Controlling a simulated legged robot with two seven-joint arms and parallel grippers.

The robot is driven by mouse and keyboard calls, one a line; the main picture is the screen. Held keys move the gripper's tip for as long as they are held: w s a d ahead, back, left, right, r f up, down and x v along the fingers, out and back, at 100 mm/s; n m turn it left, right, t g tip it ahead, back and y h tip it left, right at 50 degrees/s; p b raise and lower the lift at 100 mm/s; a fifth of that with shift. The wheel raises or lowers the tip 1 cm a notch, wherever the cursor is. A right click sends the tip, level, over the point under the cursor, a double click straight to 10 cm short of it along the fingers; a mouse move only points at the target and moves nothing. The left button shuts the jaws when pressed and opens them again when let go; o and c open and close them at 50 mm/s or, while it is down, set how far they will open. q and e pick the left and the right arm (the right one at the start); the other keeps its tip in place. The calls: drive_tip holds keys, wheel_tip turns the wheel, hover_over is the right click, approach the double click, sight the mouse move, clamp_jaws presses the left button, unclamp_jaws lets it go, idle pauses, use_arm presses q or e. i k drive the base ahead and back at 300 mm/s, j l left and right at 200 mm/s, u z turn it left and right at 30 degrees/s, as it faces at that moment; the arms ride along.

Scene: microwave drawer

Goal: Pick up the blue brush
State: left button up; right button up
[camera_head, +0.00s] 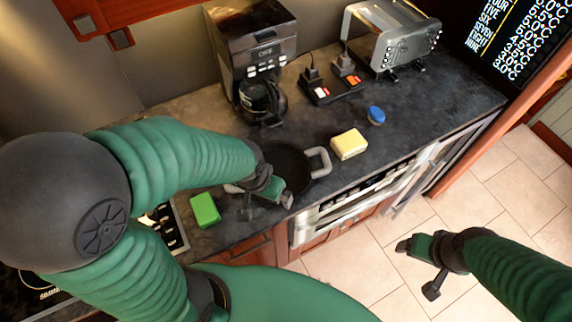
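The blue brush (376,115) shows as a small round blue thing on the dark countertop (440,108), right of the yellow block. My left gripper (267,206) is over the near side of the black pan, well to the left of the brush and apart from it. Its two fingers look spread, with nothing seen between them. My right gripper (417,269) hangs over the floor in front of the counter, below and right of the brush. Its fingers are apart and empty.
A yellow block (348,144) lies between the black pan (287,161) and the brush. A green block (205,210) is at the left. A coffee maker (252,55), sockets (332,84) and a toaster (390,38) stand behind. Counter right of the brush is clear.

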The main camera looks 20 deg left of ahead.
sight(377, 116)
drive_tip(key=i+l+u, duration=0.1)
drive_tip(key=i+l, duration=0.15)
drive_tip(key=i+l+u, duration=0.1)
drive_tip(key=l, duration=0.3)
drive_tip(key=i+l+u, duration=0.1)
drive_tip(key=i+l, duration=0.2)
drive_tip(key=i+l+u, duration=0.1)
drive_tip(key=l, duration=0.3)
drive_tip(key=i+l+u, duration=0.1)
drive_tip(key=i+l, duration=0.2)
drive_tip(key=i+l+u, duration=0.1)
drive_tip(key=l, duration=0.35)
drive_tip(key=i+l, duration=0.2)
drive_tip(key=l, duration=0.2)
drive_tip(key=u, duration=0.05)
